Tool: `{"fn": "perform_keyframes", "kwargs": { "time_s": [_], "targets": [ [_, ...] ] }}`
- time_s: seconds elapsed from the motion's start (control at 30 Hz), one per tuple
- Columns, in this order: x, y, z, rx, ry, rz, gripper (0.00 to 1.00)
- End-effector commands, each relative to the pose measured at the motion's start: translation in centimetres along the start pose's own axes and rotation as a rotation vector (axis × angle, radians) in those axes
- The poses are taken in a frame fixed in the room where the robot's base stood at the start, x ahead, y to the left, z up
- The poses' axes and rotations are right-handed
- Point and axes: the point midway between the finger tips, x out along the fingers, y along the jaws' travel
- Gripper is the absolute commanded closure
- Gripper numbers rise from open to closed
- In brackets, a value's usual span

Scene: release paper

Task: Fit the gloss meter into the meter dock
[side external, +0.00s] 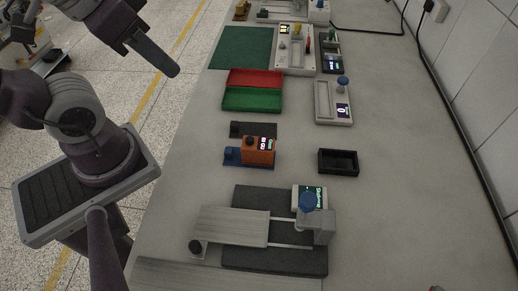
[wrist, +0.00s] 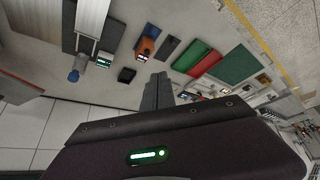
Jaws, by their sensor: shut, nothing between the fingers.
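An orange meter-like block with a small display and a dark knob, which I take as the gloss meter (side external: 259,150), stands on the bench with a blue piece (side external: 232,156) at its left. It also shows in the wrist view (wrist: 147,44). An open black rectangular tray (side external: 338,168) sits to its right, empty; a flat dark plate (side external: 262,129) with a raised black end lies just behind it. I cannot tell for sure which is the meter dock. My gripper (side external: 172,70) is shut and empty, up at the left, well apart from them; its fingers show in the wrist view (wrist: 158,78).
A machine with a pale sliding plate (side external: 232,226) and blue knob (side external: 307,202) fills the near bench. Red (side external: 255,78) and green (side external: 252,99) trays, a green mat (side external: 243,47) and a blue-knobbed device (side external: 333,110) stand farther back. A wall runs along the right.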

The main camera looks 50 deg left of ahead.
Motion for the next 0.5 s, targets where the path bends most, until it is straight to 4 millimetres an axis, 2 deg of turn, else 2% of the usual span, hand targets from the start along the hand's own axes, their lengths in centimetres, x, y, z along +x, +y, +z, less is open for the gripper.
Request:
{"fn": "perform_keyframes", "kwargs": {
  "time_s": [0.27, 0.5],
  "targets": [
    [0.0, 0.0, 0.0, 0.0, 0.0, 0.0, 1.0],
    [0.0, 0.0, 0.0, 0.0, 0.0, 0.0, 0.53]
  ]
}}
